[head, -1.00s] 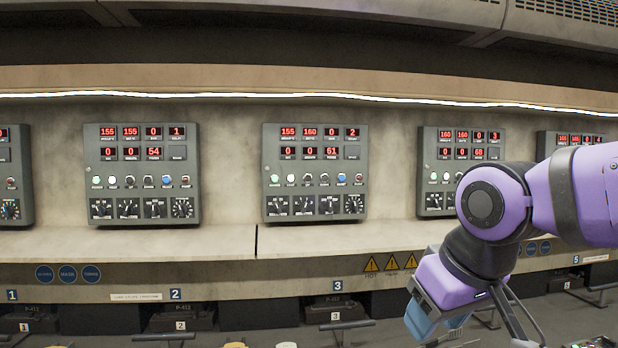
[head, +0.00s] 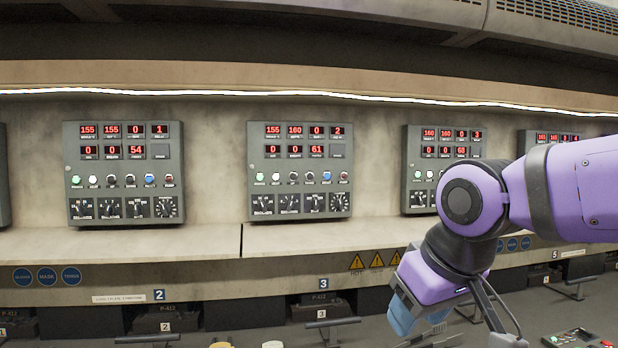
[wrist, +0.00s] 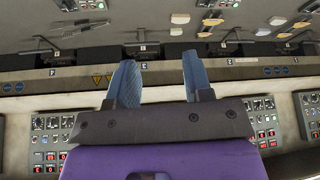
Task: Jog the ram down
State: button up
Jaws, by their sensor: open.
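Several grey control panels line the wall, including a left one (head: 123,172), a middle one (head: 300,170) and one (head: 430,170) partly behind my arm. Each has red number displays, a row of coloured buttons and dark dials below; the button labels are too small to read. No ram can be clearly made out. My gripper (head: 418,312) hangs in front of the ledge, low and right of the middle panel, touching no panel. In the wrist view, which looks upside down, my gripper (wrist: 160,75) has its two blue fingers apart with nothing between them.
A pale ledge (head: 170,240) runs below the panels. Under it are numbered dark blocks with handles (head: 330,322). A small box with green and red buttons (head: 578,338) sits at the bottom right. Open air lies between my gripper and the wall.

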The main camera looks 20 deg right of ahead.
grip_shut()
dwell(1.8)
